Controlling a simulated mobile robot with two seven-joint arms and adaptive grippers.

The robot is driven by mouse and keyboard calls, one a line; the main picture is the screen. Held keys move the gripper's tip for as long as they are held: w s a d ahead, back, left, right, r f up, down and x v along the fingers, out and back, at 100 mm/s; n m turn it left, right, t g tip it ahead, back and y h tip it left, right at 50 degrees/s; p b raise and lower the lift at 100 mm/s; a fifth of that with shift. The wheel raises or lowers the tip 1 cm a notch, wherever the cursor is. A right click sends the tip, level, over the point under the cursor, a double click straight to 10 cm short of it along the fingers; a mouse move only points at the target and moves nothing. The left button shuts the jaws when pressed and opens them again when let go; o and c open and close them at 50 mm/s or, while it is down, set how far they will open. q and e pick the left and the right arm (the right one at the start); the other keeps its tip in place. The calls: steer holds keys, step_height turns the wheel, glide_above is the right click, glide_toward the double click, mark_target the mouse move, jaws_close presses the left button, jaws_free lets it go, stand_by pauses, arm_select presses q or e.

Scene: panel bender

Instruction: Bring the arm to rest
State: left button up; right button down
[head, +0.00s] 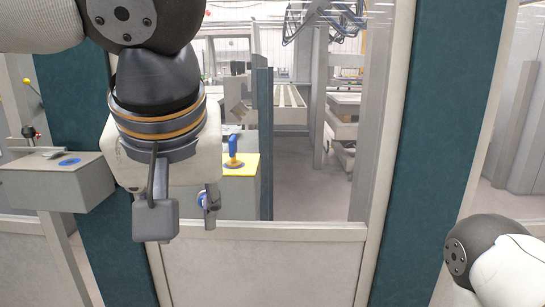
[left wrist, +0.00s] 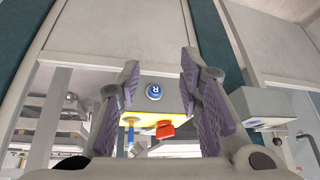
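My left arm comes down from the top left in the head view. Its gripper (head: 183,215) hangs pointing down in front of a machine panel, partly hidden by its own wrist and camera housing. In the left wrist view the two purple-padded fingers (left wrist: 158,66) stand wide apart with nothing between the pads. Behind the gap is a grey box with a round blue button (left wrist: 154,91) marked R. The button appears to be beyond the fingers, apart from them. Of my right arm (head: 490,262), only a link shows at the lower right in the head view; its gripper is out of view.
A grey control box (head: 58,183) with a blue button stands left of the gripper. A yellow-topped box (head: 240,166) with a blue knob is just behind it; a red knob (left wrist: 165,130) shows there too. Dark green posts (head: 440,130) and a low pale panel (head: 265,268) lie ahead.

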arm_select(q)
steer(key=w+a+f+n+y, duration=0.1)
steer(key=w+f, duration=0.3)
steer(key=f, duration=0.3)
steer(key=w+a+f+y, duration=0.1)
steer(key=w+a+f, duration=0.1)
steer(key=w+f, duration=0.4)
steer(key=s+a+f, duration=0.1)
steer(key=s+f, duration=0.1)
steer(key=f, duration=0.6)
steer(key=s+a+f, duration=0.1)
steer(key=s+f, duration=0.1)
steer(key=f, duration=0.6)
steer(key=s+a+f+m+g+h, duration=0.1)
steer(key=s+a+f+g+h, duration=0.1)
steer(key=s+f, duration=0.65)
steer(key=s+a+f+m+g+h, duration=0.1)
steer(key=s+a+f+m, duration=0.1)
steer(key=s+f, duration=0.6)
steer(key=s+a+g, duration=0.3)
steer(key=s+g, duration=0.1)
steer(key=s, duration=0.9)
steer(key=shift+a+h, duration=0.3)
